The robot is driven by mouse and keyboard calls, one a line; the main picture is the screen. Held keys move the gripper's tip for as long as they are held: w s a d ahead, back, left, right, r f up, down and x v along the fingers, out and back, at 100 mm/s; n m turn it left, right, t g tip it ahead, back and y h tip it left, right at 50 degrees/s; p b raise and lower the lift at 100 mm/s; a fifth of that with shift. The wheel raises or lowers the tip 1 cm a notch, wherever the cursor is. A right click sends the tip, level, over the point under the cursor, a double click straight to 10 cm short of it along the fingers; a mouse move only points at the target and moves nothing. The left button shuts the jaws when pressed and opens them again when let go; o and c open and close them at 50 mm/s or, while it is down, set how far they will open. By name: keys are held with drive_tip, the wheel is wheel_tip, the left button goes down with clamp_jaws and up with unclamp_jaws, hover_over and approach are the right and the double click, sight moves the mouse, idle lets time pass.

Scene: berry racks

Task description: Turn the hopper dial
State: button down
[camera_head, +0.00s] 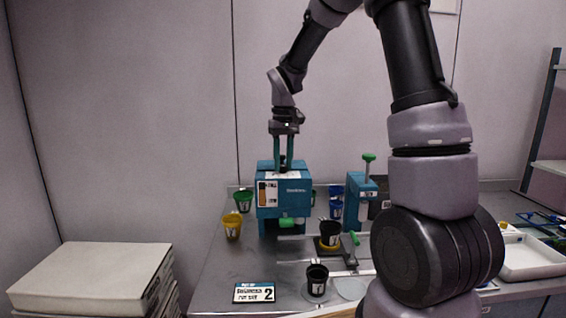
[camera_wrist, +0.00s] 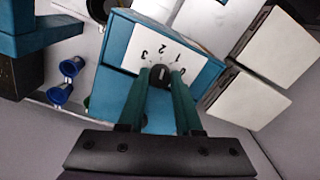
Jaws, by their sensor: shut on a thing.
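The hopper (camera_head: 284,197) is a blue box on the steel table in the head view. In the wrist view its blue top (camera_wrist: 119,88) carries a white scale plate (camera_wrist: 143,53) with the numbers 0 to 3. The black round dial (camera_wrist: 160,76) sits at the plate, with a light pointer mark on it. My gripper (camera_wrist: 160,80) reaches down from above, its two green fingers on either side of the dial and shut on it. In the head view my gripper (camera_head: 284,163) stands over the hopper top, and the dial is mostly hidden between the fingers.
A yellow cup (camera_head: 232,228) and green cup (camera_head: 244,201) stand left of the hopper. A blue press with a green knob (camera_head: 369,158) stands to its right. Black cups (camera_head: 317,281) and a sign (camera_head: 254,292) are in front. A white tray (camera_head: 530,262) lies at right.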

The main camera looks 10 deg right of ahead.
sight(284, 166)
drive_tip(key=shift+n, duration=0.7)
drive_tip(key=c, duration=0.6)
unclamp_jaws()
wheel_tip(284, 166, up, 11)
drive_tip(key=shift+d, duration=0.15)
